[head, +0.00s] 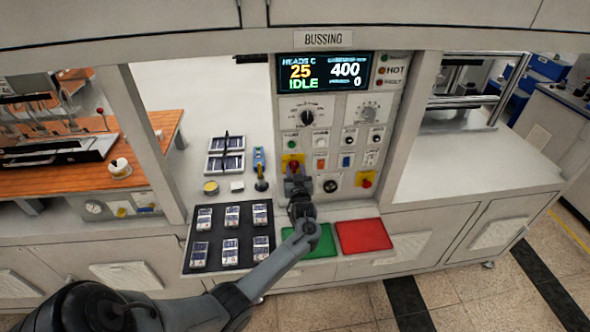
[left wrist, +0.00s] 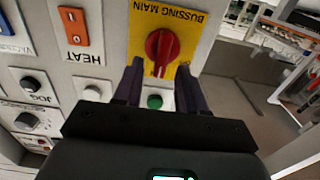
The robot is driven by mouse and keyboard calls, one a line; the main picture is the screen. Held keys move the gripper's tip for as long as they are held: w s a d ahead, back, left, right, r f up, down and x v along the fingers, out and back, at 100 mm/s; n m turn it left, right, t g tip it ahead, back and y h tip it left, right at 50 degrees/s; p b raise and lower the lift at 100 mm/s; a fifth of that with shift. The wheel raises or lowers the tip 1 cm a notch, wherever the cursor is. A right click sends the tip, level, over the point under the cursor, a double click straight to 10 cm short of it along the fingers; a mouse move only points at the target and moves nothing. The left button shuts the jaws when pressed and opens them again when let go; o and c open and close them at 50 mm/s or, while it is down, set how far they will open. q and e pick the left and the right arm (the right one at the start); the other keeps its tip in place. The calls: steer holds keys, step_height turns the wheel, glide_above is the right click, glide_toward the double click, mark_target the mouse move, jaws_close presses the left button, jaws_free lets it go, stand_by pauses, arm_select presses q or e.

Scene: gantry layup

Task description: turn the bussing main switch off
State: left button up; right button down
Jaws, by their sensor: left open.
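The bussing main switch is a red rotary knob (left wrist: 162,46) on a yellow plate labelled BUSSING MAIN (left wrist: 144,24), seen upside down in the left wrist view. My left gripper (head: 296,179) is in front of the plate. In the left wrist view its open fingers (left wrist: 159,67) point at the knob, one fingertip to each side of its lower part. I cannot tell whether they touch it. My right gripper is not in view.
The panel holds a display (head: 325,71) reading IDLE, dials and small buttons close around the plate. Another red-and-yellow switch (head: 366,179) sits lower right. A black tray (head: 229,219) of packs, a green mat (head: 318,247) and a red mat (head: 364,236) lie below.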

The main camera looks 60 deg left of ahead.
arm_select(q)
steer(key=shift+w+a, duration=0.2)
steer(key=shift+a, duration=0.3)
steer(key=shift+c, duration=0.4)
jaws_close()
